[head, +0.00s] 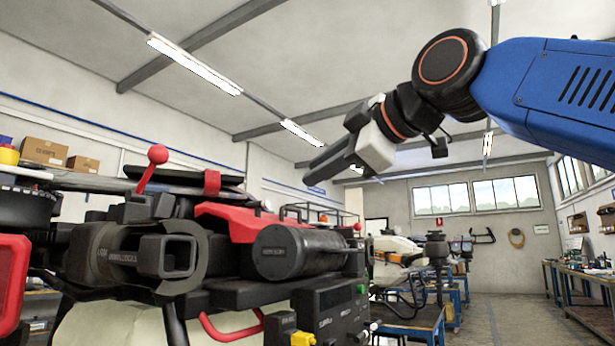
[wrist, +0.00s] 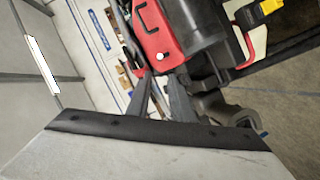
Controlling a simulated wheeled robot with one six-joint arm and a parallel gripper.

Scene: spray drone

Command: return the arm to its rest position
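My arm reaches in from the upper right of the head view, with a blue link and dark joints. My gripper (head: 318,168) is at its end, pointing left and slightly down, in the air above the right part of the spray drone (head: 235,220). In the head view its fingers overlap edge-on. In the wrist view my gripper (wrist: 162,76) shows two dark fingers with a gap between them and nothing held. The red and black drone (wrist: 158,30) lies beyond the fingertips there, apparently apart from them.
A black cylinder (head: 290,252) and a red lever (head: 152,168) stick out on the drone. Blue workbenches (head: 415,322) with other equipment stand behind it. Cardboard boxes (head: 43,151) sit on a shelf at left. The floor at right is clear.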

